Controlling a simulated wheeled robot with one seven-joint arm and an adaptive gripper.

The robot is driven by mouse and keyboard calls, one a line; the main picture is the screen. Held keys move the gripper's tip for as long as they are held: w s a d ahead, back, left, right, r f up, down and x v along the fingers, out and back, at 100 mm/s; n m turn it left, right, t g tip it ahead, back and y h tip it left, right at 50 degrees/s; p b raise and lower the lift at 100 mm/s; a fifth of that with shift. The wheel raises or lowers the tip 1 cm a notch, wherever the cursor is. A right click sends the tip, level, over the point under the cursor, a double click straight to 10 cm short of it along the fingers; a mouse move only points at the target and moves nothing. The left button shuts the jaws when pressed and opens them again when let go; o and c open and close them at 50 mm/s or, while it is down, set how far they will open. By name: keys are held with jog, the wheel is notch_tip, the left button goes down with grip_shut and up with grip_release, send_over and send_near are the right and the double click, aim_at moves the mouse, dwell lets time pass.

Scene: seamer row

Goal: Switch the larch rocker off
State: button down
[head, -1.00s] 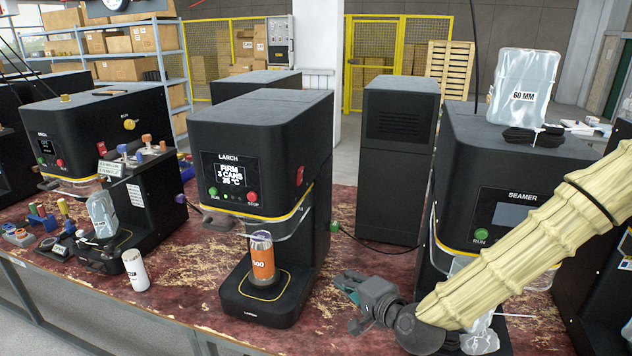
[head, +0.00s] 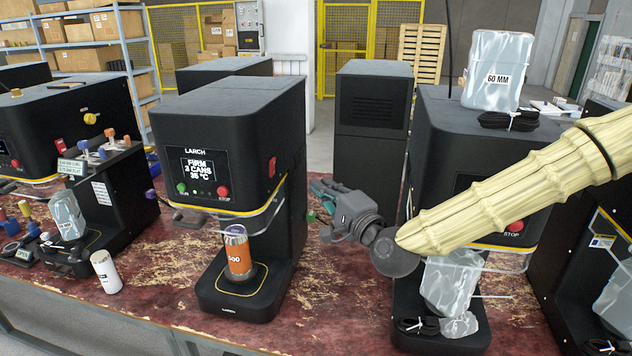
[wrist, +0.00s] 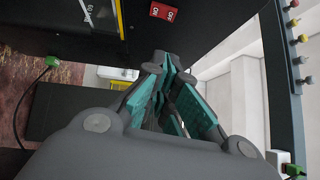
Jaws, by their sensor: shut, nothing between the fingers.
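The larch machine (head: 240,130) is a black seamer with a lit screen under its LARCH label. A red rocker (head: 272,167) sits on its right side wall. In the wrist view the rocker (wrist: 163,12) is at the top edge, with white lettering upside down; I cannot tell which half is pressed. My gripper (head: 318,188) is to the right of the machine, apart from the rocker and at nearly its height. In the wrist view its teal-padded fingers (wrist: 166,62) are shut and empty, with their tips below the rocker in the picture.
An orange can (head: 238,255) stands on the larch machine's base. A tall black cabinet (head: 370,125) stands behind my gripper. The seamer (head: 450,120) on the right carries a wrapped 60 MM pack (head: 497,70).

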jog(key=w+a+r+p, duration=0.1)
jog(key=w+a+p, duration=0.4)
jog(key=w+a, duration=0.2)
jog(key=shift+x, duration=0.85)
jog(key=s+d+r+b, duration=0.1)
jog(key=s+d+b, duration=0.3)
jog(key=s+d, duration=0.4)
jog(key=shift+s+r+n+g, duration=0.3)
jog(key=shift+s+r, duration=0.05)
jog(key=shift+s, duration=0.65)
